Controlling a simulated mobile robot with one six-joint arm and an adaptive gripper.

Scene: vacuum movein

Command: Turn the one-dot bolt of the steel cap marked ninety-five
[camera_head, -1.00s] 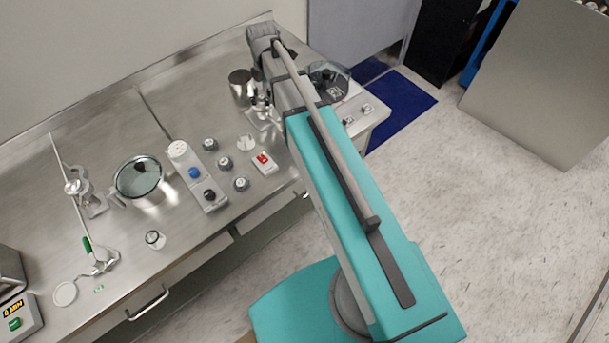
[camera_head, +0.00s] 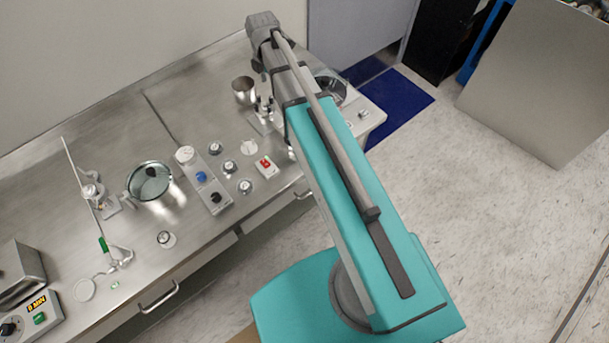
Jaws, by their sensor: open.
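Several small round steel pieces with dark markings stand on the bench, including a rear one (camera_head: 215,148), a middle one (camera_head: 229,166), a front one (camera_head: 245,186) and a separate one (camera_head: 165,239) farther left. The marks are too small to read, so I cannot tell which is the steel cap marked ninety-five, and no one-dot bolt can be made out. My arm reaches from the lower right over the bench's right end. My gripper cannot be picked out; my arm links cover that area.
The steel bench (camera_head: 120,140) carries a glass-topped round vessel (camera_head: 149,181), a grey block with blue and black knobs (camera_head: 203,178), a red-switch box (camera_head: 266,167), a steel cup (camera_head: 243,90) and a timer box (camera_head: 30,313). A rod stand (camera_head: 87,187) rises at left. Open floor lies right.

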